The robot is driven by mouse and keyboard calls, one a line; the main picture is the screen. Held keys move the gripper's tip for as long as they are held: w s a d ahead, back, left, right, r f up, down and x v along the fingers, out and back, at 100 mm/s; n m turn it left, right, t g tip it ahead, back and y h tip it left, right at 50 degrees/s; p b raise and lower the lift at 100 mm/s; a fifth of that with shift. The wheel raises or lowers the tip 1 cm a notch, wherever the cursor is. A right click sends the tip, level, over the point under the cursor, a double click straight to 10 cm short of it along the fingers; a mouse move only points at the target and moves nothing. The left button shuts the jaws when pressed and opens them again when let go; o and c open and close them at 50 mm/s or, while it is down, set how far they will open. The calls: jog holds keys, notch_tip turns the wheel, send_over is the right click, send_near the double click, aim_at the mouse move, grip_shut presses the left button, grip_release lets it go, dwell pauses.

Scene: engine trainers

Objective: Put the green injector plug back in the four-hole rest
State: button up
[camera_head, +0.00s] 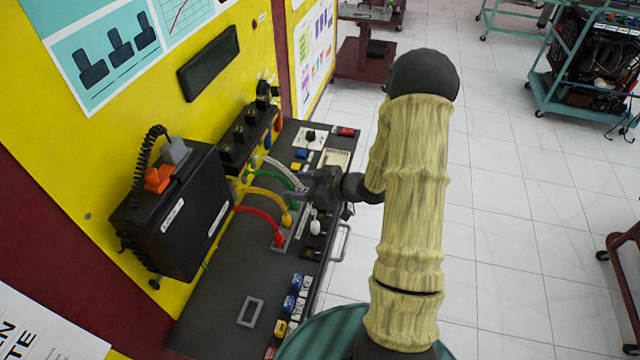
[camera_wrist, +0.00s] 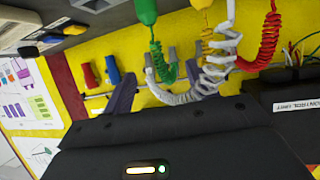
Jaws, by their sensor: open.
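My gripper (camera_head: 322,188) is open above the black bench, beside the coiled leads. In the head view the plug is small and partly hidden near my gripper, at the end of the green lead (camera_head: 278,197). I cannot tell whether it is seated. The four-hole rest is hard to make out among the plugs.
The yellow plug (camera_head: 287,219) and red plug (camera_head: 278,240) stand in a row nearby. The white coiled lead (camera_wrist: 208,75) crosses close to my gripper. A black control box (camera_head: 175,212) stands at left. Several coloured switches line the bench's front edge.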

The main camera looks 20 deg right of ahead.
jog(key=b+v, duration=0.2)
jog(key=v, duration=1.5)
